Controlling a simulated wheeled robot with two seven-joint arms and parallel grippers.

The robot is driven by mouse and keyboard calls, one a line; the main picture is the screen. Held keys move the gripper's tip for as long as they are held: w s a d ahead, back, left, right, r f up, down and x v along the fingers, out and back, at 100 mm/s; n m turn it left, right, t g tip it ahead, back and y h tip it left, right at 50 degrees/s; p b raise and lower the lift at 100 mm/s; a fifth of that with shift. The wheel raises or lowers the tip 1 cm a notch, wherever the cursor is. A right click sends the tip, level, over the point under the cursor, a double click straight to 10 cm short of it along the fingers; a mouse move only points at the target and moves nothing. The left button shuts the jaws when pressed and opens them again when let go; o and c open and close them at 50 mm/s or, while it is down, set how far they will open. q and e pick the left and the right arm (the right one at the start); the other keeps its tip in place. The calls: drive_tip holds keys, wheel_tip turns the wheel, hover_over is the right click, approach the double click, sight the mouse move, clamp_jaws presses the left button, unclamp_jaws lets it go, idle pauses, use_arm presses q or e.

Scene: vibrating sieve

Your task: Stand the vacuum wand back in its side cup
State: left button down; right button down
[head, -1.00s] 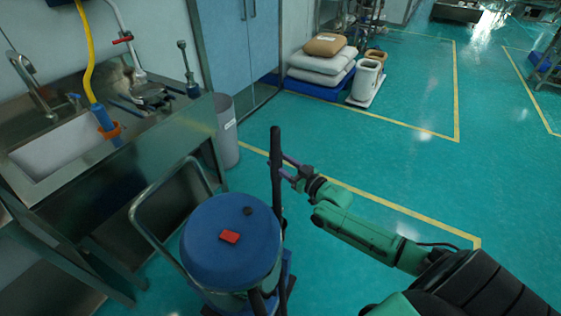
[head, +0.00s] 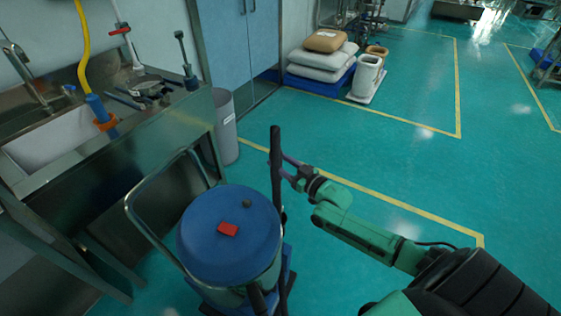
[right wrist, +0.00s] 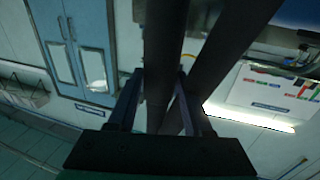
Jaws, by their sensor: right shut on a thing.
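The vacuum wand (head: 275,165) is a dark upright tube at the right side of the vacuum's blue-lidded drum (head: 229,248). My right gripper (head: 284,166) comes in from the right and is shut on the wand's upper part. In the right wrist view the dark wand (right wrist: 160,75) passes between the fingers of my gripper (right wrist: 157,100), with a second dark tube crossing beside it. The wand's lower end runs down beside the drum; the side cup cannot be made out, so I cannot tell whether the wand is in it. My left gripper is not in view.
The vacuum's metal push handle (head: 150,225) rises left of the drum. A steel sink bench (head: 150,140) stands at the left with a grey bin (head: 226,125) beside it. Stacked sacks (head: 321,66) lie at the back.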

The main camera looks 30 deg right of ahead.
sight(280, 180)
drive_tip(key=shift+r, duration=0.15)
drive_tip(key=shift+f+b, duration=1.9)
drive_tip(key=shift+f, duration=0.4)
drive_tip(key=shift+f+b, duration=1.8)
drive_tip(key=shift+f, duration=0.35)
drive_tip(key=shift+c, duration=1.2)
unclamp_jaws()
drive_tip(key=shift+f, duration=0.1)
drive_tip(key=shift+s, duration=0.15)
